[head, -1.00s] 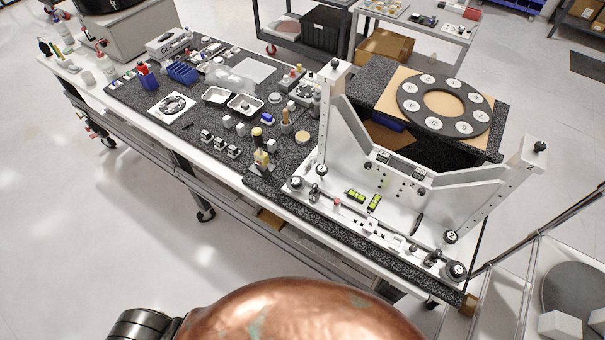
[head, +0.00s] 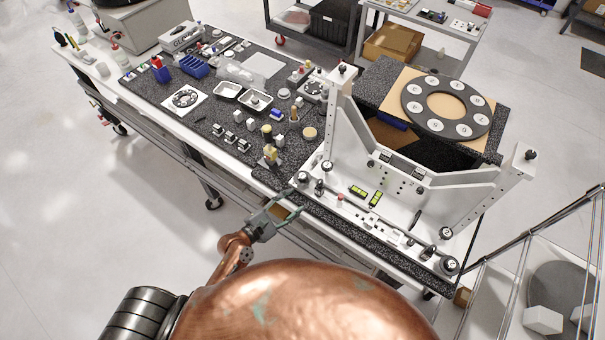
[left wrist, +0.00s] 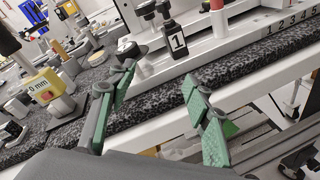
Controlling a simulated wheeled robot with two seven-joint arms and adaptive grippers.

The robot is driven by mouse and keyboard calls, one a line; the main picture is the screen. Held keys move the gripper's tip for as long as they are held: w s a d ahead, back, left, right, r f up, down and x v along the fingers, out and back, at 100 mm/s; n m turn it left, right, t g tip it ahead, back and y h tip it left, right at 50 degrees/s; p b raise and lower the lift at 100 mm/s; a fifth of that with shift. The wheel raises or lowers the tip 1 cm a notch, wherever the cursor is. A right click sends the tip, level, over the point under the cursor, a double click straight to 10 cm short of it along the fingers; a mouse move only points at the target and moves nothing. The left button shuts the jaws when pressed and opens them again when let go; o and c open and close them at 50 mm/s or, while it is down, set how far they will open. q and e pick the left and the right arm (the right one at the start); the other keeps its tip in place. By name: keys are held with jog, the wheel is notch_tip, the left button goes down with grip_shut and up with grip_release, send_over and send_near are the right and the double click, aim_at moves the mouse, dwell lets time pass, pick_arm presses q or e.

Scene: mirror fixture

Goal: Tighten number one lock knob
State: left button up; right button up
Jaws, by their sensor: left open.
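The white mirror fixture (head: 400,205) stands at the right end of the bench. A black part marked with a white "1" (left wrist: 177,41) stands on its base in the left wrist view. It appears as a small dark knob (head: 319,187) near the fixture's left corner in the head view. A round black knob (left wrist: 128,50) sits to its left. My left gripper (head: 293,203) is open and empty at the bench's front edge, just short of the fixture base. Its green-padded fingers (left wrist: 160,80) spread below the "1" part, not touching it. My right gripper is out of view.
A yellow-topped gauge marked "0 mm" (left wrist: 45,88) stands left of my left gripper. The dark bench mat (head: 225,165) carries several small parts and trays. A ring plate (head: 445,106) lies behind the fixture. The floor in front of the bench is clear.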

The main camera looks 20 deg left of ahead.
aim_at(299, 179)
pick_arm(q)
jog(key=w+n, duration=0.1)
jog(key=n, duration=0.1)
jog(key=w+a+r+n+t, duration=0.1)
jog(key=n, duration=0.2)
jog(key=w+r+n+t, duration=0.1)
jog(key=n, duration=0.1)
jog(key=shift+a+r+y, duration=0.15)
jog(key=shift+y, duration=0.25)
jog(key=shift+w+a+n+t, duration=0.15)
jog(key=shift+w+n+t, duration=0.2)
jog(key=shift+n, duration=0.35)
jog(key=shift+w+r, duration=0.1)
jog(key=shift+w, duration=0.1)
jog(key=p+x, duration=0.1)
jog(key=x, duration=0.6)
jog(key=shift+w, duration=0.1)
jog(key=shift+c, duration=0.5)
